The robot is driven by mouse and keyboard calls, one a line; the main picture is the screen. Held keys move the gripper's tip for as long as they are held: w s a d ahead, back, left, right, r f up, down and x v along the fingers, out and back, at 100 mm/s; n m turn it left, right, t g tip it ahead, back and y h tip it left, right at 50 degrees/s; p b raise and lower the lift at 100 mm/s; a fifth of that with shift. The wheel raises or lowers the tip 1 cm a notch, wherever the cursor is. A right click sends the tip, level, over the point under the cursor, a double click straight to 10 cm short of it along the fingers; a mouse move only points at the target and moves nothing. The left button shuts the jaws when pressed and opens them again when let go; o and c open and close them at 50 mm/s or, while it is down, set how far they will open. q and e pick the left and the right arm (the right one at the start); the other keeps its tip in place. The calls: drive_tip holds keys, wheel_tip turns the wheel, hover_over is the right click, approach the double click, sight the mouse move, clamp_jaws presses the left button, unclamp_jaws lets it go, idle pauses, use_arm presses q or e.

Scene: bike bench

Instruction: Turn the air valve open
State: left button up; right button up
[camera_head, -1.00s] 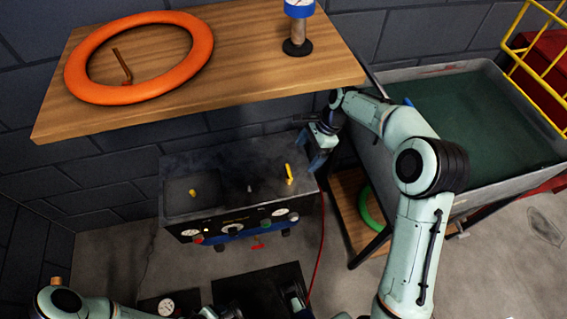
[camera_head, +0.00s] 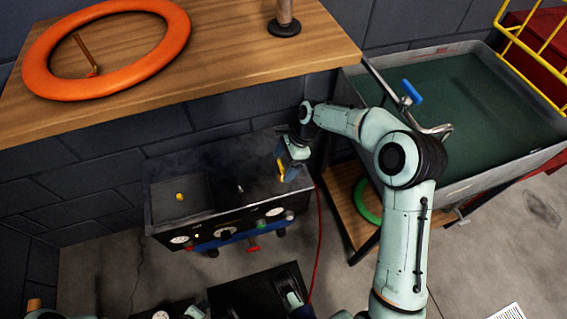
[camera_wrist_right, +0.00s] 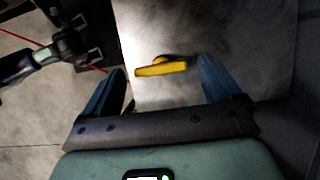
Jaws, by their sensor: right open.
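A yellow lever (camera_head: 281,170), which looks like the air valve's handle, stands on the dark top of the machine near its right end. In the right wrist view the lever (camera_wrist_right: 162,69) lies crosswise between my right gripper's two blue fingers, with a gap on each side. My right gripper (camera_head: 293,172) is open at the lever and points down at the machine top. In the head view the gripper partly hides the lever. Parts of my left arm show at the bottom edge; its fingers cannot be made out.
A wooden shelf (camera_head: 215,65) with an orange ring (camera_head: 170,45) overhangs behind. A water tank (camera_head: 470,165) stands right. A red hose (camera_head: 319,235) runs down beside the machine.

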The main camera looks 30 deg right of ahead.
drive_tip(key=shift+a+f, duration=0.1)
drive_tip(key=shift+f, duration=0.05)
drive_tip(key=shift+c, duration=0.3)
drive_tip(key=c, duration=1)
